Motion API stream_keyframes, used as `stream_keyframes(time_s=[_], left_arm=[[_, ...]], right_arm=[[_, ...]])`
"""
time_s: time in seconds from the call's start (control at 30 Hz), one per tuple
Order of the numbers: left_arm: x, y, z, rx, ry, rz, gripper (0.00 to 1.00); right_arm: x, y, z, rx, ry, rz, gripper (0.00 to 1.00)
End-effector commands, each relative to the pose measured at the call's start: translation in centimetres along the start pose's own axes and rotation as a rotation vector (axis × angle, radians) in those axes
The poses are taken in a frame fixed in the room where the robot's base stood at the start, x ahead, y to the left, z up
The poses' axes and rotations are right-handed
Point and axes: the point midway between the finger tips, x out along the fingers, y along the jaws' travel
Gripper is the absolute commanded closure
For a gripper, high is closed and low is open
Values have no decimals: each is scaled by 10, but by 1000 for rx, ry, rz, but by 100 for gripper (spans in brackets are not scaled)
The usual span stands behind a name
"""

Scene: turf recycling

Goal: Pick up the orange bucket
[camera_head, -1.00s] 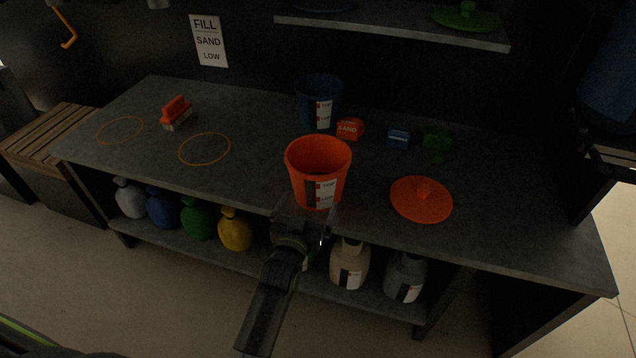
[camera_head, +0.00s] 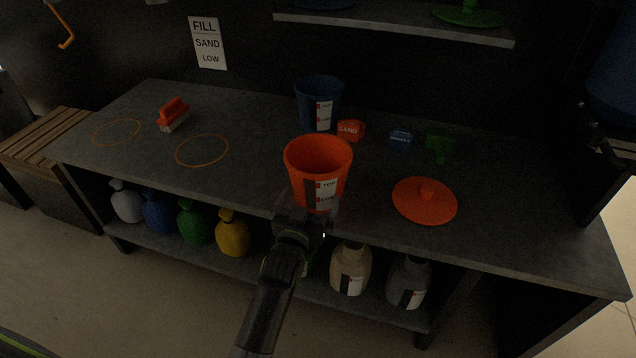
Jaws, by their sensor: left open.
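The orange bucket (camera_head: 318,160) stands upright on the grey table near its front edge, open at the top, with a white and dark label on its front. My left gripper (camera_head: 307,205) is open at the bucket's near side, low by its base. Its fingers overlap the lower front of the bucket in the picture; whether they touch it I cannot tell. The right gripper is not clearly seen.
An orange lid (camera_head: 425,201) lies right of the bucket, and a blue bucket (camera_head: 319,103) stands behind it. Small red (camera_head: 350,130), blue (camera_head: 400,138) and green (camera_head: 440,146) items lie behind the lid. A brush (camera_head: 173,114) lies at left. Several bottles fill the lower shelf.

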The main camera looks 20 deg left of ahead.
Motion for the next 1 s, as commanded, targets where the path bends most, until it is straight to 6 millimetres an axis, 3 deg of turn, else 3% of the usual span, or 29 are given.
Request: stream_keyframes(time_s=[0.3,0.77,1.0], left_arm=[[1,0,0,0,0,0,0],[1,0,-3,-1,8,0,58],[1,0,-4,-1,7,0,58]], right_arm=[[-4,-1,0,1,0,-2,64],[-3,-1,0,1,0,-2,64],[-4,-1,0,1,1,-1,64]])
